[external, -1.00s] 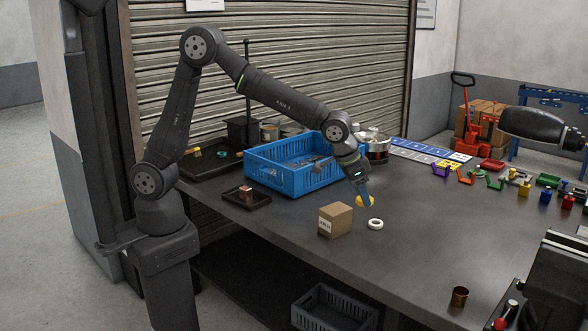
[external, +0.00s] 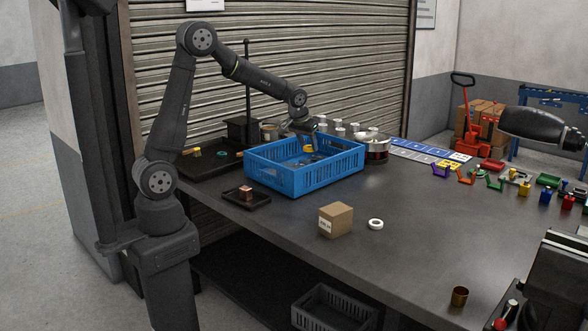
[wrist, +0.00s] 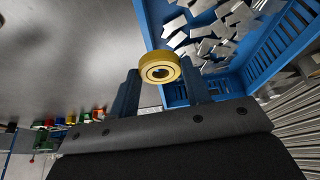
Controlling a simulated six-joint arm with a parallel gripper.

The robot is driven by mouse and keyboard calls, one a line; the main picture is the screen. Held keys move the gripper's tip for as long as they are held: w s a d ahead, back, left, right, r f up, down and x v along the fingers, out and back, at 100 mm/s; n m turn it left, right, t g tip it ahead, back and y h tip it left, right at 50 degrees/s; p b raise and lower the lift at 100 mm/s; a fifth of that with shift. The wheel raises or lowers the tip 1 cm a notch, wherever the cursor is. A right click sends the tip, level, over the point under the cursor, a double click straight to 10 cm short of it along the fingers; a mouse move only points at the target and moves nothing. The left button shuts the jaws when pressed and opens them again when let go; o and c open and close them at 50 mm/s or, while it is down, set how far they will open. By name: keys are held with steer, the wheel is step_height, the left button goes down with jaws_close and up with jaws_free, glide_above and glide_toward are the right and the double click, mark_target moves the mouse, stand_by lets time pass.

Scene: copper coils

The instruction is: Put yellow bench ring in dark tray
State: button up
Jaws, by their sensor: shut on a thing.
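The yellow bench ring (wrist: 160,67) is held between the two fingers of my gripper (wrist: 161,78) in the wrist view. In the external view the ring (external: 308,149) shows as a small yellow spot below my gripper (external: 307,146), over the far part of the blue crate. A large dark tray (external: 203,172) lies at the back left of the bench, with a few small coloured things on it. A smaller dark tray (external: 262,199) stands in front of the crate and holds a copper-coloured block (external: 246,192).
The blue crate (external: 292,178) holds metal pieces and has raised walls. A dark post stand (external: 243,130) rises behind the large tray. A cardboard box (external: 336,219) and a white ring (external: 375,224) are on the bench.

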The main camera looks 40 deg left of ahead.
steer(key=a+n, duration=0.2)
steer(key=a, duration=1)
steer(key=n+g+y, duration=0.1)
steer(key=n+y, duration=0.2)
steer(key=n, duration=0.3)
glide_above(206, 164)
steer(key=s+d, duration=0.1)
steer(key=f, duration=1.2)
steer(key=shift+s+d, duration=0.1)
steer(key=shift+d, duration=0.1)
steer(key=shift+f, duration=2)
steer(key=shift+f, duration=0.1)
steer(key=o, duration=0.6)
steer(key=shift+f, duration=0.1)
steer(key=o, duration=0.4)
